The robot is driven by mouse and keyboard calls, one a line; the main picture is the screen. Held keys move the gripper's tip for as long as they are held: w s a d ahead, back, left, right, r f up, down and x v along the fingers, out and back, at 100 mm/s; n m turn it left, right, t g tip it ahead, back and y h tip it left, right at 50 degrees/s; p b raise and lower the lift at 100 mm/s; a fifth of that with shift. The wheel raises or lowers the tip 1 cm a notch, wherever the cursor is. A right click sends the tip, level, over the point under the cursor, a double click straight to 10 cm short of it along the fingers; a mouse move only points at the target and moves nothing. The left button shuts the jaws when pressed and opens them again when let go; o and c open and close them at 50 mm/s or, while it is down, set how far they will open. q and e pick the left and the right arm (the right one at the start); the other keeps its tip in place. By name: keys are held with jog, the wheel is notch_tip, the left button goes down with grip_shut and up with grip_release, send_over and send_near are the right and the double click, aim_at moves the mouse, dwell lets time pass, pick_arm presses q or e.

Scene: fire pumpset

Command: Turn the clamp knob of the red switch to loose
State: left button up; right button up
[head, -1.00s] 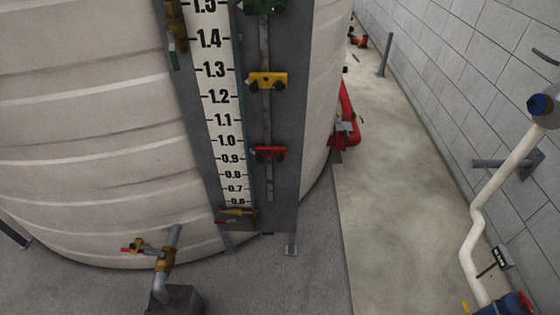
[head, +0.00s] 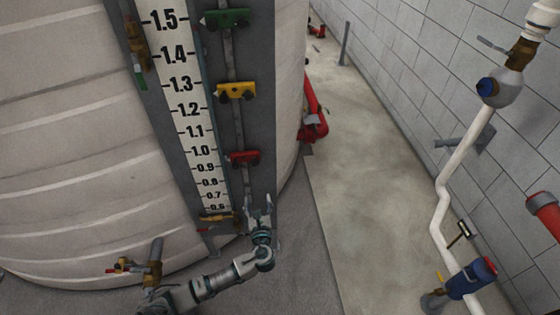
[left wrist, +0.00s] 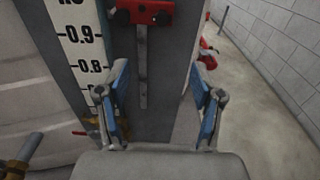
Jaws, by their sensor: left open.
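The red switch (head: 243,158) is clamped on a vertical grey rail beside the level scale, below the yellow and green switches. In the left wrist view the red switch (left wrist: 141,12) shows at the top edge, with dark round knobs on its front; which way its clamp knob is turned cannot be told. My left gripper (head: 258,208) is below and slightly right of the red switch, pointing up. In the left wrist view its two blue-padded fingers (left wrist: 163,92) are spread with nothing between them, apart from the switch. My right gripper is not in view.
The yellow switch (head: 237,91) and green switch (head: 227,19) sit higher on the rail. The scale board (head: 187,110) stands against the large white tank (head: 75,150). A brass valve (head: 218,217) is at the scale's foot. Open floor (head: 365,190) lies to the right.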

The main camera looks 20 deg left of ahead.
pick_arm(q)
jog(key=r, duration=0.1)
jog(key=b, duration=0.1)
send_near(254, 164)
jog(key=x, duration=0.9)
jog(key=shift+w, duration=0.45)
jog(key=shift+a, duration=0.1)
jog(key=c, duration=1.2)
